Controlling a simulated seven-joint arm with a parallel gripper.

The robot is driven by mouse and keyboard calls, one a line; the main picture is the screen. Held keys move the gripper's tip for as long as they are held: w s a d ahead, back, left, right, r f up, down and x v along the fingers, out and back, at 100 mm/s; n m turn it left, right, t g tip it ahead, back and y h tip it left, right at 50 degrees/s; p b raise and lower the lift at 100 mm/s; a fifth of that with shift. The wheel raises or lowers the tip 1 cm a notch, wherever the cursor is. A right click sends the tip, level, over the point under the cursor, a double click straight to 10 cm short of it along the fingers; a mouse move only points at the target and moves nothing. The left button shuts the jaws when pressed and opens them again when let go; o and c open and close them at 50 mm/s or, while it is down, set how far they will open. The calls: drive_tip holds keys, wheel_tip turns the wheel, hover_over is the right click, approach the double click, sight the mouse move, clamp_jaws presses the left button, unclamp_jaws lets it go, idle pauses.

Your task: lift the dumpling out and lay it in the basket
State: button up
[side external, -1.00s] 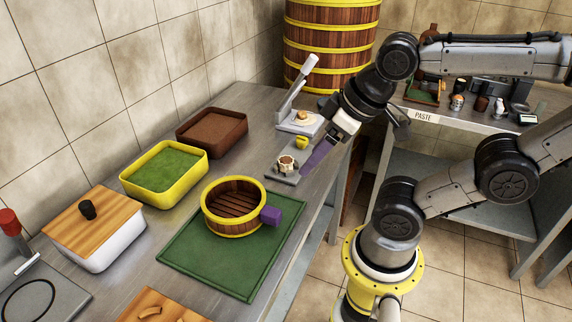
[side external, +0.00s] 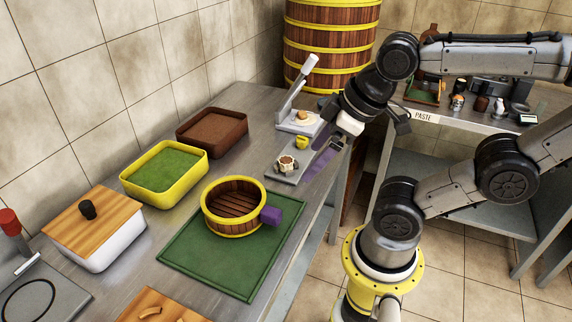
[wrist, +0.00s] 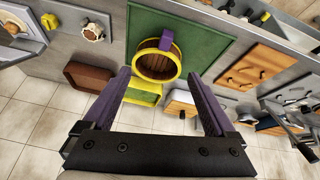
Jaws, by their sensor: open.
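A small pale, pleated dumpling-like piece with a dark centre (side external: 287,162) sits on a grey plate (side external: 283,178) near the counter's right edge. It also shows at the upper left of the wrist view (wrist: 93,33). Another pale round piece (side external: 302,116) lies in a white lever press (side external: 290,127); I cannot tell which is the task's dumpling. The basket (side external: 208,207) is round and wooden with yellow bands and a purple handle, and looks empty. My gripper (side external: 318,160) is open, its purple fingers beside and above the plate. In the wrist view the gripper (wrist: 160,76) holds nothing.
The basket stands on a green mat (side external: 195,262). A yellow-rimmed green tray (side external: 163,168), a brown tray (side external: 212,130) and a lidded white box (side external: 95,225) line the wall side. A yellow object (side external: 301,142) sits near the dumpling-like piece. A tall barrel (side external: 330,45) stands behind.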

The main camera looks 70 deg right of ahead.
wheel_tip(320, 180, up, 3)
drive_tip(key=w+n, duration=0.2)
drive_tip(key=n, duration=0.5)
drive_tip(key=n+g, duration=0.6)
drive_tip(key=n, duration=0.3)
hover_over(286, 160)
drive_tip(key=f, duration=1.7)
drive_tip(key=shift+s+f, duration=0.25)
drive_tip(key=shift+w+d+f, duration=0.1)
drive_tip(key=shift+w+f, duration=0.05)
drive_tip(key=shift+f, duration=1.15)
drive_tip(key=shift+w+f, duration=0.15)
drive_tip(key=shift+f, duration=1.15)
drive_tip(key=c, duration=1.3)
drive_tip(key=shift+r, duration=0.15)
drive_tip(key=shift+c, duration=0.2)
